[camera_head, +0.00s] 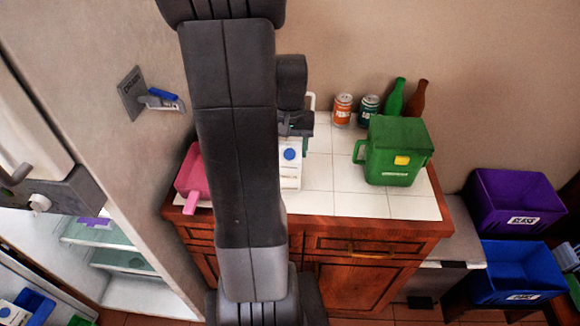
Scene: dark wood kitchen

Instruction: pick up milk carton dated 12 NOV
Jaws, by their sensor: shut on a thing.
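A white carton with a round blue cap (289,173) is on the white-tiled counter, just right of my dark arm. My gripper (296,128) is at the carton's upper back end and is shut on it. My arm hides the carton's left side, and the fingertips are only partly visible. No date can be read on it. Another white carton with a blue mark (10,313) shows at the lower left, in the open fridge's door area; its date cannot be read either.
A pink container (190,178) stands at the counter's left. A green jug-shaped container (393,152), two cans (343,109) and two bottles (393,98) stand to the right. Purple (517,200) and blue (518,270) bins are at far right. Front right tiles (414,207) are clear.

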